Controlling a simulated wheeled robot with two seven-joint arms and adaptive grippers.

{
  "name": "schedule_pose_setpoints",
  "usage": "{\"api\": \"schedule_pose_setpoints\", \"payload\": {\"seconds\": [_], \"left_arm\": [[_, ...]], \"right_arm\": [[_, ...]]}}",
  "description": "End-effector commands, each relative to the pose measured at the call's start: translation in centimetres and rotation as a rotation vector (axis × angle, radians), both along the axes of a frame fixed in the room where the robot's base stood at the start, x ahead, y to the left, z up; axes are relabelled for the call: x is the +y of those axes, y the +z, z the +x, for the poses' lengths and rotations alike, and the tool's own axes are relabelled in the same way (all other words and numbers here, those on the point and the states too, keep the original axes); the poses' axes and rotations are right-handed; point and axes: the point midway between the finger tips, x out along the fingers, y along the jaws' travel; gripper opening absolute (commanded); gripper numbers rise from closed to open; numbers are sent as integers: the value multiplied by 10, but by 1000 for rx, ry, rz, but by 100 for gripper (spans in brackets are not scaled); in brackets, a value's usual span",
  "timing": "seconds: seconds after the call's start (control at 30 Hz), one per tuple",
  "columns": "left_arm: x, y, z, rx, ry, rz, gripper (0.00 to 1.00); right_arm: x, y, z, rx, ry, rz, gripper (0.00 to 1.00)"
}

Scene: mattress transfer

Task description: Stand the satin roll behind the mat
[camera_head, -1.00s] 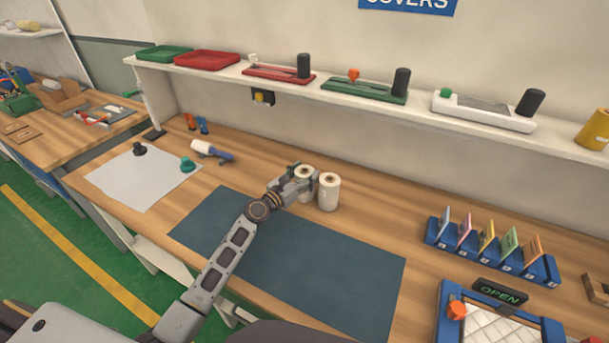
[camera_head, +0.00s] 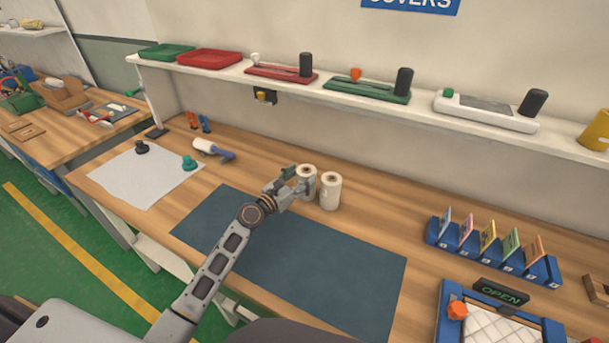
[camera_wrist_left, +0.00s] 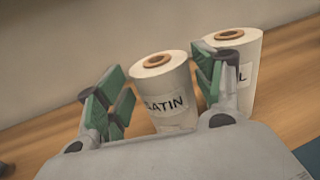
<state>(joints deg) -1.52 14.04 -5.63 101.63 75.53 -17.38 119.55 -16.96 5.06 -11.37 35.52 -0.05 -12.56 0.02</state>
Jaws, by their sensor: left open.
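The satin roll (camera_head: 306,178) is a white roll with a brown core, standing upright on the table just behind the dark blue mat (camera_head: 290,260). In the left wrist view its label reads SATIN (camera_wrist_left: 165,95), and it stands between the green-padded fingers. My left gripper (camera_head: 287,182) is open, with its fingers apart near the roll's left side in the head view. A second white roll (camera_head: 330,191) stands upright close to its right; in the left wrist view its label (camera_wrist_left: 241,75) is partly hidden by a finger. My right gripper is not in view.
A white sheet with dark and green knobs (camera_head: 150,180) and a lint roller (camera_head: 212,149) lie to the left. A shelf (camera_head: 420,110) with trays and tools runs along the wall. A blue card rack (camera_head: 490,250) stands at right. The mat is clear apart from my arm above it.

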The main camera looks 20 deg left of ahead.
Motion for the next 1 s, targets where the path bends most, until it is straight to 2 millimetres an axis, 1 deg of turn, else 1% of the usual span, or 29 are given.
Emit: {"api": "schedule_pose_setpoints", "payload": {"seconds": [0.3,0.8,1.0], "left_arm": [[11,-1,-27,1,-1,0,68],[29,-1,-67,1,0,-1,68],[34,-1,-79,0,-1,0,68]], "right_arm": [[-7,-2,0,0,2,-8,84],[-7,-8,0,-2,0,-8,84],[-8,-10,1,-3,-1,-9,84]]}}
